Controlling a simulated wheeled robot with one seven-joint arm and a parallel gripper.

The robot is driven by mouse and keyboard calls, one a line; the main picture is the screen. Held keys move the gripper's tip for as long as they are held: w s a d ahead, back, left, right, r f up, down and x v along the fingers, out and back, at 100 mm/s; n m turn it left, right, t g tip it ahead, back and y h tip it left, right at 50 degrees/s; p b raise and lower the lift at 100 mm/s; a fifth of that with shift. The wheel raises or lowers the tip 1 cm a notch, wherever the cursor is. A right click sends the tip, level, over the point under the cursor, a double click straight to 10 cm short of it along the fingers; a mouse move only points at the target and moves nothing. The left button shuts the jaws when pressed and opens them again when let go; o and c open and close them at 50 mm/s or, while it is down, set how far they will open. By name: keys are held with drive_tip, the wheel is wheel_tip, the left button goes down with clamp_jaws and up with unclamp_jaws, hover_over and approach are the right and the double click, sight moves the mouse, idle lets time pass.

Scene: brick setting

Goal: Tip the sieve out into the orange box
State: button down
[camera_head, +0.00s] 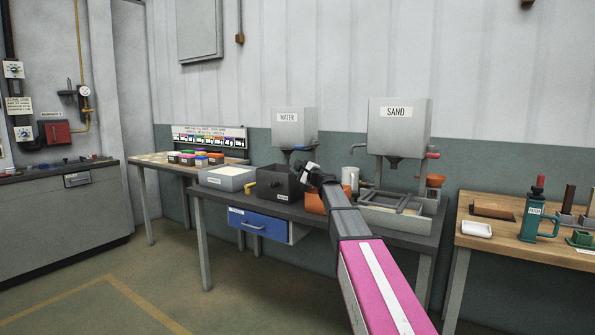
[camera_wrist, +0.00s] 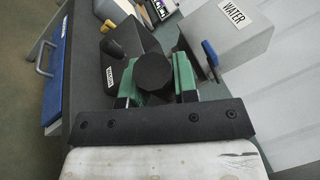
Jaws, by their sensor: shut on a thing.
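My gripper (camera_wrist: 156,82), with green fingers, is shut on a dark, round-ended thing (camera_wrist: 154,70). Only its dark end shows, so I cannot tell whether it is part of the sieve. In the head view my gripper (camera_head: 307,172) is at the right of a dark open box (camera_head: 275,185) on the workbench; whether they touch is unclear. An orange thing (camera_head: 314,203), likely the orange box, stands on the bench just right of the dark box, partly hidden behind my arm. The sieve is not clearly seen in either view.
The WATER tank (camera_head: 293,125) and SAND tank (camera_head: 398,127) hang on the wall behind the bench. A grey tray (camera_head: 227,178) stands left of the dark box. A dark frame (camera_head: 392,201) lies at the tray under the sand tank.

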drive_tip(key=shift+d, duration=0.25)
drive_tip(key=shift+d+r+m, duration=0.2)
drive_tip(key=shift+d+m, duration=0.1)
drive_tip(key=shift+m, duration=0.1)
drive_tip(key=shift+d+r+m+t, duration=0.4)
drive_tip(key=shift+d+r, duration=0.05)
drive_tip(key=shift+w+d+r+m+t, duration=0.1)
drive_tip(key=shift+d+r+m+t, duration=0.2)
drive_tip(key=shift+d+r+m, duration=0.25)
drive_tip(key=shift+d+m+t, duration=0.4)
drive_tip(key=shift+d+m, duration=0.05)
drive_tip(key=shift+m, duration=0.1)
drive_tip(key=shift+d+r+m, duration=0.1)
drive_tip(key=shift+d+m, duration=0.2)
drive_tip(key=shift+d+r+m+t, duration=0.15)
drive_tip(key=shift+d+m+t, duration=0.1)
drive_tip(key=shift+m+t, duration=0.05)
